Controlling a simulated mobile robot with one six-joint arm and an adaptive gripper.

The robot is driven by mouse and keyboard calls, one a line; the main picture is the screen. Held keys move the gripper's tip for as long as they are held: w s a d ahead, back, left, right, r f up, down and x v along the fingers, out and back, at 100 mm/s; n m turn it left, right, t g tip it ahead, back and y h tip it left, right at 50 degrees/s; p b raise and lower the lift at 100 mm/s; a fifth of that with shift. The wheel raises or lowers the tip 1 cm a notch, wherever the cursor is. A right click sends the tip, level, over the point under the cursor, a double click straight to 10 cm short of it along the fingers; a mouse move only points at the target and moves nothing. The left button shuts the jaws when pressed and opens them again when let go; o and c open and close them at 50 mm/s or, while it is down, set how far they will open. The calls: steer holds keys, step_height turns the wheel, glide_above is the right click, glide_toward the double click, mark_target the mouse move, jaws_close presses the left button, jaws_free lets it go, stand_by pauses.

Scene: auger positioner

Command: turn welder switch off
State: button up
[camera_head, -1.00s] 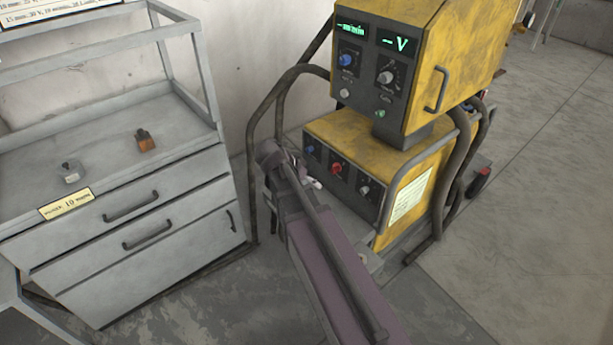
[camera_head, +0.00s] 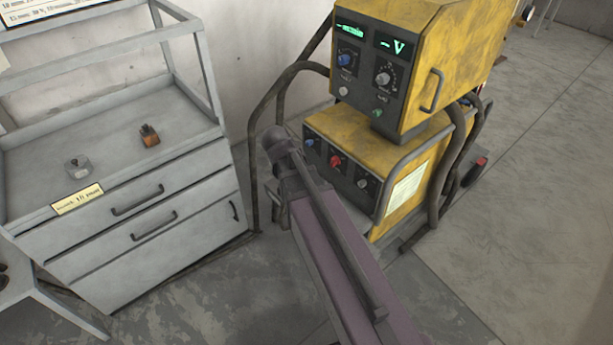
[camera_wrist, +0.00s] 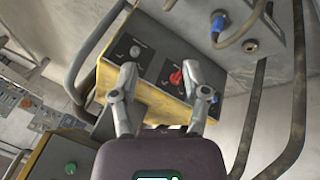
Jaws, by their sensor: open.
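In the wrist view, the red switch (camera_wrist: 176,77) shows between my gripper's fingers (camera_wrist: 159,70), closer to the right finger. My gripper is open and empty, in front of the panel; contact with the switch cannot be told. In the head view, my arm hides most of the gripper.
The upper yellow unit (camera_head: 450,60) has lit green displays and knobs. A grey drawer cabinet (camera_head: 140,200) with small parts on top is at left. Bare floor (camera_head: 540,200) lies at right.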

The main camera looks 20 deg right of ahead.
steer(key=shift+f, duration=0.1)
stand_by(0.3)
steer(key=m+t+h+b, duration=0.6)
steer(key=t+b, duration=0.2)
steer(key=b, duration=1.2)
glide_toward(333, 162)
steer(key=v, duration=0.4)
steer(key=shift+a, duration=0.2)
steer(key=shift+w+d, duration=0.1)
steer(key=shift+d, duration=0.05)
steer(key=b+x, duration=0.5)
steer(key=x, duration=0.8)
steer(key=shift+d+f, duration=0.1)
steer(key=shift+d, duration=0.1)
